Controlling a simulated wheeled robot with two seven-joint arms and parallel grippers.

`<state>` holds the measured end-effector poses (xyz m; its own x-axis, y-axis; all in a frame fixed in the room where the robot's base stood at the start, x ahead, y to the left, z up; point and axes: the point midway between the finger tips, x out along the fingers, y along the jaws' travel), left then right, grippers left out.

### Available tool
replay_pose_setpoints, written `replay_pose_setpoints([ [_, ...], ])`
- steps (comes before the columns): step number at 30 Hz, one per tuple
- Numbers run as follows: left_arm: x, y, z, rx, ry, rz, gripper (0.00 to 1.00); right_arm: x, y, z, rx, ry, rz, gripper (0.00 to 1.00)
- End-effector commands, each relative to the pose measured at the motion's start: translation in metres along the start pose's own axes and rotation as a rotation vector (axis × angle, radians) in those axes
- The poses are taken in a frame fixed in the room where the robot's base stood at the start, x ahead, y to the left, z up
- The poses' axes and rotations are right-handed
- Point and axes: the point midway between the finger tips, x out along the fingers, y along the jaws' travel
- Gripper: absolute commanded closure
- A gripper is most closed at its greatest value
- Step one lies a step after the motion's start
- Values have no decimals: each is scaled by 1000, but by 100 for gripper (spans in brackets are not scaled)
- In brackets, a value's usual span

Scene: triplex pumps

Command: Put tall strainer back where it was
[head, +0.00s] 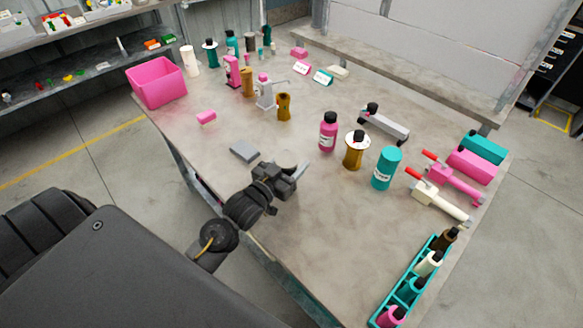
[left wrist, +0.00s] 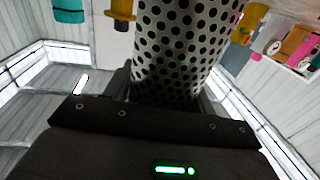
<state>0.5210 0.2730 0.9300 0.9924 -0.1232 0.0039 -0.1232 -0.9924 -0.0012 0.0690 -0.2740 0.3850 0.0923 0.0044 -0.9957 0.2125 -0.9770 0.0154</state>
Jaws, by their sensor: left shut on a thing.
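The tall strainer shows in the left wrist view (left wrist: 185,40) as a grey metal cylinder with dark round holes. My left gripper (head: 280,178) is shut on it near the front edge of the table. In the left wrist view the jaws of the left gripper (left wrist: 165,92) sit on both sides of the strainer's near end. In the head view my gripper hides most of the strainer. My right gripper is not in view.
A pink bottle (head: 328,133), a brown-gold bottle (head: 354,152) and a teal canister (head: 386,168) stand to the right. A pink bin (head: 157,84) is at the far left. The table's front right is mostly clear beside a teal rack (head: 399,290).

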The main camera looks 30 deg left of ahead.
Motion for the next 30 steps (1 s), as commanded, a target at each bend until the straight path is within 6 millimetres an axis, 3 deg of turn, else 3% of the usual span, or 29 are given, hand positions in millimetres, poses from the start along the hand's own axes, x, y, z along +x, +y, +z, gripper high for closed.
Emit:
replay_pose_setpoints([
  [6,-1,1,22,-1,-2,0,69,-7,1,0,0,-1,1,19],
  [29,-2,2,38,-1,-9,2,69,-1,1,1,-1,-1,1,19],
  [30,-2,2,39,-2,-11,2,39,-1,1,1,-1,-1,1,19],
])
